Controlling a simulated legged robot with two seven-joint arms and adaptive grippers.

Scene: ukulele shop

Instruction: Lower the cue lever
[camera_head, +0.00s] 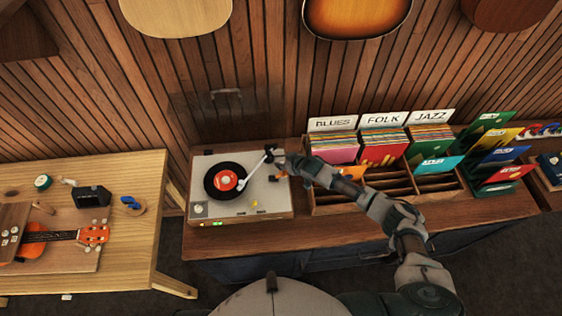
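The turntable (230,209) sits on the left end of the wooden cabinet, with a black record with a red label (225,180) on its platter. A white tonearm (254,168) reaches from its back right corner to the record. My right gripper (272,155) is over the back right part of the turntable, near the tonearm's base. The gripper is small and dark here, so whether its fingers are open or shut does not show. The cue lever cannot be made out; it may be hidden by the gripper. My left gripper is not in view.
A wooden record crate (325,202) with sleeves under Blues, Folk and Jazz signs stands right of the turntable, below my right forearm. A light wooden table (125,255) on the left holds an orange ukulele (60,236). Guitars hang on the slatted wall behind.

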